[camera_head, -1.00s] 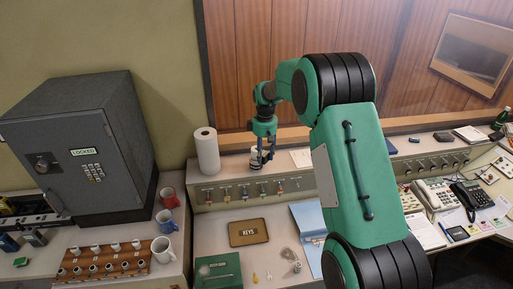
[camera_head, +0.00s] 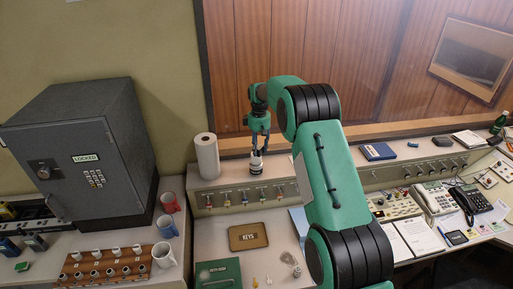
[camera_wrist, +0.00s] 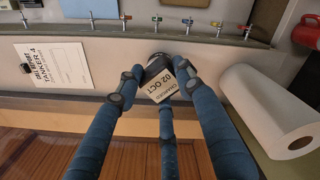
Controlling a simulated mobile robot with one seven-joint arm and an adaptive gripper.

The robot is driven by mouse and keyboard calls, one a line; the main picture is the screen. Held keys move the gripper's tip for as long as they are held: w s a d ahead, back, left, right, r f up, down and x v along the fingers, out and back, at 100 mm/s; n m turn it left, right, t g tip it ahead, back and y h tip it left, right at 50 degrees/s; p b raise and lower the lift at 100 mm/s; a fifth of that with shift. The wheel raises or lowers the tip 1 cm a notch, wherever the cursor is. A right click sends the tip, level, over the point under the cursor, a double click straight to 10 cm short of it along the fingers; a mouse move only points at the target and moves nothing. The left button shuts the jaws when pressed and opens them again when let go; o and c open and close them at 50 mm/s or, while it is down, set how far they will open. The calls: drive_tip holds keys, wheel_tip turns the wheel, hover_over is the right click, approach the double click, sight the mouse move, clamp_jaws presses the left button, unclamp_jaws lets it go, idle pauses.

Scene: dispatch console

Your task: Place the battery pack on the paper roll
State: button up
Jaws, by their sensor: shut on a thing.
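The battery pack (camera_wrist: 170,84) is a short, pale and dark piece with a label reading CHARGED 02 OCT. My gripper (camera_wrist: 158,72) is shut on it, its blue fingers around its sides. In the head view the pack (camera_head: 256,164) is at the lower end of my gripper (camera_head: 258,148), over the back ledge. I cannot tell whether it touches the ledge. The paper roll (camera_head: 207,157) is a white cylinder standing upright to the left of my gripper, apart from it. In the wrist view the roll (camera_wrist: 262,108) is at the right.
A clipboard sheet (camera_wrist: 55,66) lies on the ledge in the wrist view. The grey safe (camera_head: 80,155), mugs (camera_head: 166,227) and a KEYS plate (camera_head: 248,236) are nearby. A wood-panelled wall stands behind.

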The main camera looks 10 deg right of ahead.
drive_tip(key=shift+w+a+f+p, duration=0.1)
drive_tip(key=shift+w+p, duration=0.15)
drive_tip(key=shift+w, duration=1.15)
drive_tip(key=shift+w+f+p, duration=0.1)
drive_tip(key=shift+w+p, duration=0.15)
drive_tip(key=shift+w, duration=1.15)
drive_tip(key=shift+f, duration=0.1)
drive_tip(key=shift+f+p, duration=0.4)
drive_tip(key=shift+f, duration=1.25)
drive_tip(key=shift+f, duration=0.1)
drive_tip(key=o, duration=1.3)
wheel_tip(320, 180, up, 12)
drive_tip(key=shift+r+b, duration=0.1)
drive_tip(key=shift+b, duration=0.7)
